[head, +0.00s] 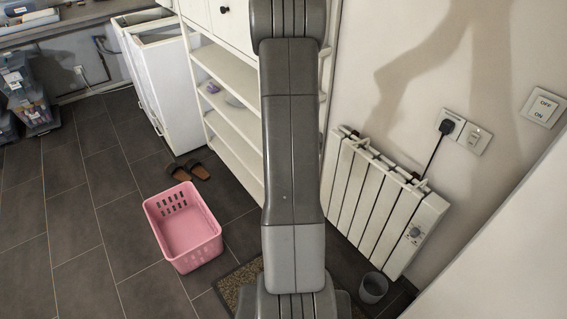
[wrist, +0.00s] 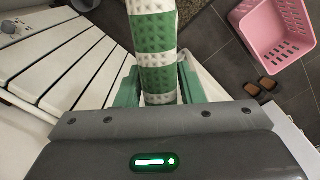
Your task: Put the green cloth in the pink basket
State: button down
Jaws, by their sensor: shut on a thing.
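The pink basket (head: 200,255) stands on the dark tile floor, left of my arm in the head view. It looks empty, and it shows at the top right of the wrist view (wrist: 262,32). The green cloth (wrist: 152,38), with green and white checks, is a roll-like bundle in the wrist view. My gripper (wrist: 160,88), with green fingers, is shut on its near end. The cloth extends up past the top edge of the wrist view, apart from the basket in the picture. My gripper and the cloth are outside the head view.
A white radiator (head: 380,200) is on the right wall, with a small grey bin (head: 373,288) below it. White shelves (head: 222,100) stand behind the basket. Brown sandals (head: 187,171) lie behind the basket, and a speckled mat (head: 234,283) lies in front. Floor left of the basket is clear.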

aim_at(190, 237)
jog(key=j, duration=1.75)
jog(key=i+j, duration=0.15)
jog(key=j, duration=0.25)
jog(key=i+j, duration=0.1)
jog(key=j, duration=0.3)
jog(key=i+j, duration=0.15)
jog(key=j, duration=0.2)
jog(key=i+j, duration=0.15)
jog(key=j, duration=0.25)
jog(key=i+j+u, duration=0.1)
jog(key=j, duration=0.3)
